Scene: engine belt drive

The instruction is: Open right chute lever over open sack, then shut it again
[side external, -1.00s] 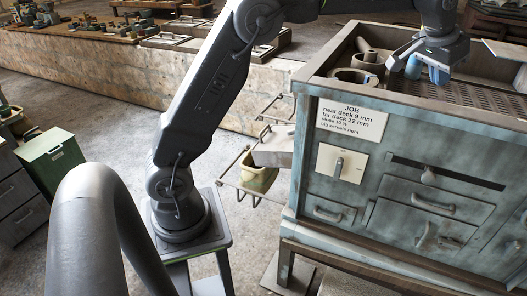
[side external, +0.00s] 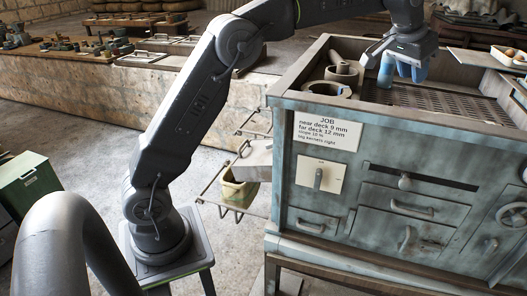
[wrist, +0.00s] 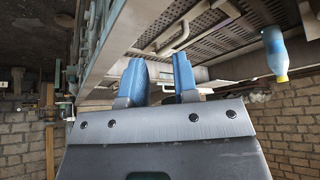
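My gripper (side external: 416,70) is above the perforated deck on top of the blue-grey machine (side external: 385,150). In the wrist view its two blue fingers (wrist: 158,82) stand apart with nothing between them. A grey spout (side external: 256,154) sticks out of the machine's left side. Below it a yellow-green container (side external: 238,190), possibly a sack, hangs in a wire rack; I cannot tell whether it is open. My gripper is well away from both.
A pestle and bowls (side external: 342,72) sit at the deck's left. The machine's raised rim surrounds the deck. A tray of egg-like things (side external: 508,56) is at right.

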